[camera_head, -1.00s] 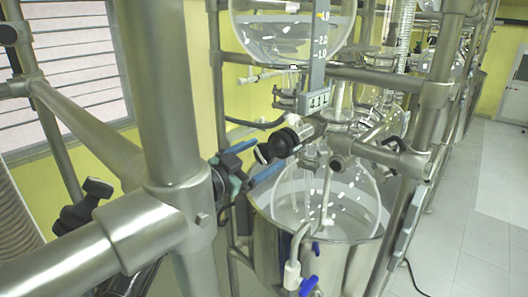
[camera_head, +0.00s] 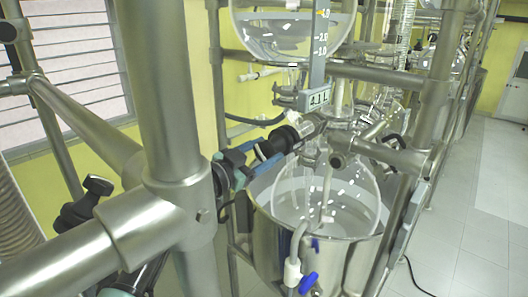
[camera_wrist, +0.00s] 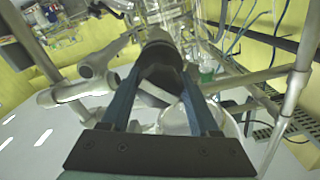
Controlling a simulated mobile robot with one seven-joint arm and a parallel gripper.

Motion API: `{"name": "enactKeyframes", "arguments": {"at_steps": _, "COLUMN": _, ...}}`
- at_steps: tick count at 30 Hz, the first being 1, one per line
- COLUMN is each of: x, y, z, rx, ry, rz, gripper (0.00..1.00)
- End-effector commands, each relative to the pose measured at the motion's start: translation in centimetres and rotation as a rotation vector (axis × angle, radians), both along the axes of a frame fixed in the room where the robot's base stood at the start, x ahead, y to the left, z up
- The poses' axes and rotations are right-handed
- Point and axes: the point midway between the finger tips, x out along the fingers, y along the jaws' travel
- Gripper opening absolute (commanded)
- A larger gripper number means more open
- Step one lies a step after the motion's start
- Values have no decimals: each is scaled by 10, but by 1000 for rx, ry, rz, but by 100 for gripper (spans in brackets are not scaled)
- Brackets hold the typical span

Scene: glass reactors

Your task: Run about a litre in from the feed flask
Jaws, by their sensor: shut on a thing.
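The feed flask (camera_head: 290,38) is the round glass vessel at the top of the head view, partly filled with clear liquid. A grey scale (camera_head: 320,35) stands in front of it, with a small readout (camera_head: 317,98) below that appears to show 4.1 L. A black valve knob (camera_head: 283,141) sits below on the glass line. My gripper (camera_head: 262,158), with blue fingers, is shut on this knob from the left. In the wrist view the fingers reach either side of the black knob (camera_wrist: 160,62). The glass reactor vessel (camera_head: 345,190) below holds clear liquid.
A steel pot (camera_head: 345,262) surrounds the lower vessel. Its outlet has a blue-handled tap (camera_head: 308,284). Steel frame tubes (camera_head: 390,75) cross close to the valve. Open tiled floor (camera_head: 480,220) lies to the right.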

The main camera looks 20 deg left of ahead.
Motion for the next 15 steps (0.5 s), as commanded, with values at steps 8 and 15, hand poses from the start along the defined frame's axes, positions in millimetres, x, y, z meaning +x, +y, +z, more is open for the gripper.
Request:
{"name": "enactKeyframes", "arguments": {"at_steps": 8, "x": 0, "y": 0, "z": 0, "rx": 39, "ry": -15, "rz": 1, "gripper": 6}}
{"name": "enactKeyframes", "arguments": {"at_steps": 15, "x": 0, "y": 1, "z": 0, "rx": 174, "ry": -64, "rz": 1, "gripper": 6}}
